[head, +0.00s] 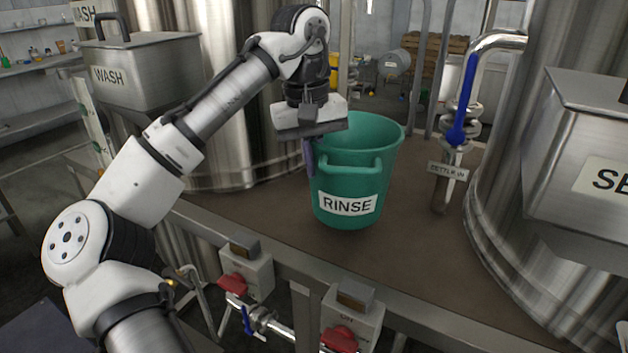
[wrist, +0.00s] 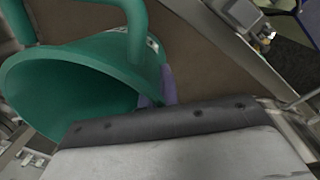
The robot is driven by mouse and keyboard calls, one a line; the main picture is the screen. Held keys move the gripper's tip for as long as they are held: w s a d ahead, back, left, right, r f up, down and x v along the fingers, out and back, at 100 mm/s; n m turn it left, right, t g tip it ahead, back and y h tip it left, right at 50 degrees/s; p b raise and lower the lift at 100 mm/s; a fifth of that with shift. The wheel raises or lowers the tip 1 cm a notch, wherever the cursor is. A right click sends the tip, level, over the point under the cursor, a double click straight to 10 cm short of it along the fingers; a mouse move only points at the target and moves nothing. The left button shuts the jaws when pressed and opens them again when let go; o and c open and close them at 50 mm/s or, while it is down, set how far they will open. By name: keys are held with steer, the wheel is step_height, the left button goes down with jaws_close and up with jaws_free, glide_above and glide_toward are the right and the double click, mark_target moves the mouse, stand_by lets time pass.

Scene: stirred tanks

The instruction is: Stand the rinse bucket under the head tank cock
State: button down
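The green rinse bucket (head: 372,192), labelled RINSE, stands upright on the brown platform (head: 285,213). Its mouth is open and a looped handle (head: 350,165) faces me. In the wrist view the bucket (wrist: 75,90) fills the left side. My gripper (head: 309,157) points down at the bucket's left side, its purple fingers by the rim. In the wrist view the fingers (wrist: 157,94) are close together against or beside the bucket wall. I cannot tell whether they grip it. No cock marked as the head tank's is readable.
A blue-handled cock (head: 459,128) with a tag that seems to read SETTLE IN hangs right of the bucket. Steel tanks stand left and right, with a WASH box (head: 140,72) at left. A rail (head: 335,278) with red-knobbed switch boxes (head: 245,275) runs along the platform's front.

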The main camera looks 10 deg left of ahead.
steer(key=shift+f, duration=1.85)
steer(key=shift+f, duration=0.15)
steer(key=c, duration=1.7)
jaws_free()
steer(key=r, duration=0.8)
steer(key=a+r, duration=0.1)
steer(key=r, duration=0.3)
steer(key=shift+s+r, duration=0.15)
steer(key=shift+s, duration=0.1)
